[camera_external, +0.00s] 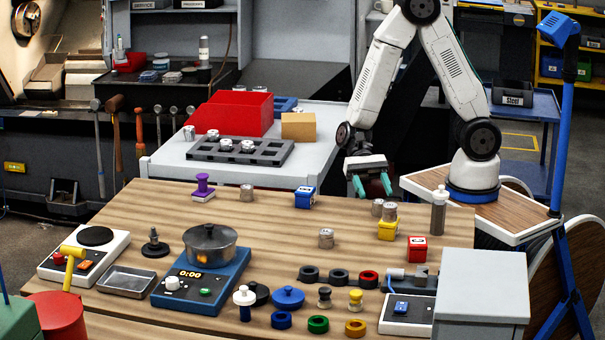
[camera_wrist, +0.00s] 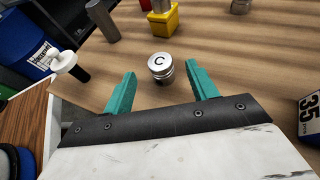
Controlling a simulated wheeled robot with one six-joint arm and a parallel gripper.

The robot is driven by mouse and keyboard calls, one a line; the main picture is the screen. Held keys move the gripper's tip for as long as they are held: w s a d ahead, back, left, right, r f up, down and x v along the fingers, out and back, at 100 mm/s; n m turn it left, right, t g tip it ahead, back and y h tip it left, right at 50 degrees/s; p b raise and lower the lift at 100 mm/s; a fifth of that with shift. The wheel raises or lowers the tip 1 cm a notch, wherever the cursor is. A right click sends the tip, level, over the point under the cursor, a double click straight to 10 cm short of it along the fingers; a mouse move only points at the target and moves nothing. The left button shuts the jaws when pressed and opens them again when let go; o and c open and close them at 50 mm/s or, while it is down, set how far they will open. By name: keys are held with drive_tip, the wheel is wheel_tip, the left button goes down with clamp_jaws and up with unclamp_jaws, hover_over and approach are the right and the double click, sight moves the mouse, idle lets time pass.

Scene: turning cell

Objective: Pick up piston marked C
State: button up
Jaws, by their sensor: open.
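The piston marked C (camera_wrist: 160,66) is a short silver cylinder standing upright on the wooden table, with a black C on its white top. In the external view it appears to be the piston (camera_external: 377,207) just behind and left of the yellow block. My gripper (camera_external: 371,186) is over the table's far edge, pointing down, open and empty. In the wrist view the teal fingers of my gripper (camera_wrist: 160,72) are spread wide, with the piston showing between and slightly beyond their tips. I cannot tell the exact height of the fingers above the table.
A yellow block (camera_wrist: 162,20) with another piston on it stands close beyond piston C.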

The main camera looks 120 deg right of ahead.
sight(381, 208)
drive_tip(key=x, duration=0.7)
drive_tip(key=c, duration=1.1)
